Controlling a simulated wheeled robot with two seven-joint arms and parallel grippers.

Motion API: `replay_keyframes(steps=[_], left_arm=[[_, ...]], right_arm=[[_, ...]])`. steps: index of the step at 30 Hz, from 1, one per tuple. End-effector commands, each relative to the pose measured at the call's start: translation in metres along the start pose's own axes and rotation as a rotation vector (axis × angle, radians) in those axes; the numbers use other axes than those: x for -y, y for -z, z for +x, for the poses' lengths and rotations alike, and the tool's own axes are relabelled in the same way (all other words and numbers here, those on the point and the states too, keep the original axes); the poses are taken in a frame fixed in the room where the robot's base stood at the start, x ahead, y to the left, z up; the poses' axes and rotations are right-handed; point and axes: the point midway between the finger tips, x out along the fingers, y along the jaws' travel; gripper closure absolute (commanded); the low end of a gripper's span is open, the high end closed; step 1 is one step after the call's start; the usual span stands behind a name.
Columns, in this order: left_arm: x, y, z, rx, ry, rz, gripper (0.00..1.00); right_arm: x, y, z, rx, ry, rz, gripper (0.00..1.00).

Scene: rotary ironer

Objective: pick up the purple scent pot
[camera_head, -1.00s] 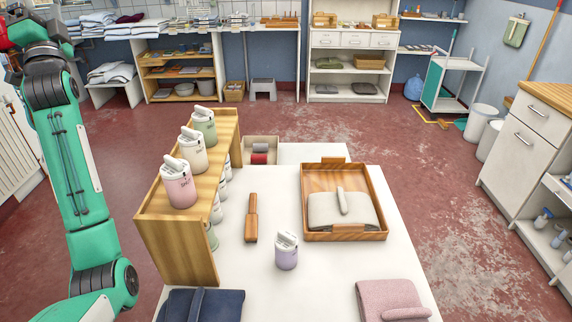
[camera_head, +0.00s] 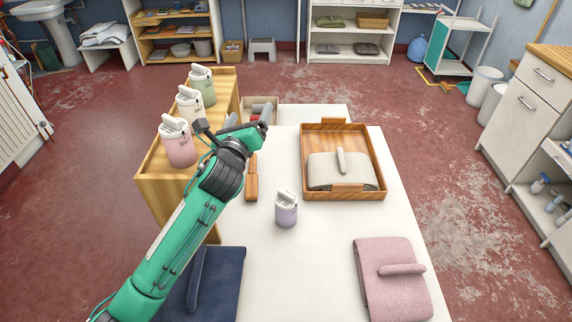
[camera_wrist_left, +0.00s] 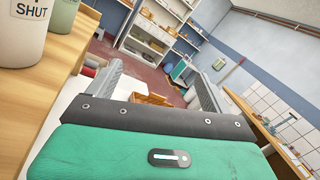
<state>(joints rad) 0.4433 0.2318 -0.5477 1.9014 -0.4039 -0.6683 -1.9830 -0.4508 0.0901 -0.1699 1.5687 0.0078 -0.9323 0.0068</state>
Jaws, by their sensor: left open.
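The purple scent pot (camera_head: 286,212), a small lilac jar with a white clip-like top, stands upright on the white table (camera_head: 275,275). It does not show in the left wrist view. My left gripper (camera_head: 250,116) is open and empty, above the table by the far end of the wooden shelf. It is beyond the pot and to its left, well apart from it. Its two spread fingers also show in the left wrist view (camera_wrist_left: 156,72). My right gripper is not in view.
Pink (camera_head: 179,145), cream (camera_head: 189,106) and green (camera_head: 203,88) pots stand on the wooden shelf (camera_head: 158,185). A wooden tray (camera_head: 378,168) holds a grey cloth. A wooden tool (camera_head: 251,182), navy cloth (camera_head: 218,280) and pink cloth (camera_head: 390,290) lie around the pot.

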Motion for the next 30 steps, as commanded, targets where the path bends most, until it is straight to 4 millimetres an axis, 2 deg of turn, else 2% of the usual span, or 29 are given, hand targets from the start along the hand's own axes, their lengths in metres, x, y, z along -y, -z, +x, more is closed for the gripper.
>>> replay_keyframes(steps=[1,3,7,9,12,15,18,30], left_arm=[[0.010,0.039,-0.020,-0.066,0.001,0.059,0.17],[0.023,0.085,-0.048,-0.149,0.006,0.145,0.17],[0.040,0.157,-0.104,-0.287,0.024,0.285,0.17],[0.033,0.190,-0.130,-0.361,0.020,0.350,0.17],[0.011,0.220,-0.151,-0.435,-0.002,0.403,0.17],[-0.002,0.236,-0.163,-0.474,-0.014,0.428,0.17],[-0.008,0.245,-0.162,-0.490,-0.020,0.438,0.17],[-0.016,0.271,-0.111,-0.491,-0.021,0.435,0.17]], right_arm=[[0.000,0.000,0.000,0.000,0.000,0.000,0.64],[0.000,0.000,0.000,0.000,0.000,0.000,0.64],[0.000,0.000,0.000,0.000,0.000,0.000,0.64],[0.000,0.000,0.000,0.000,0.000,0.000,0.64],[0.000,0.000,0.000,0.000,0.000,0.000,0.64],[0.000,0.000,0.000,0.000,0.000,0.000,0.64],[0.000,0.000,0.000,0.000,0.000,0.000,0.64],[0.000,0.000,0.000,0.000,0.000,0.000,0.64]])
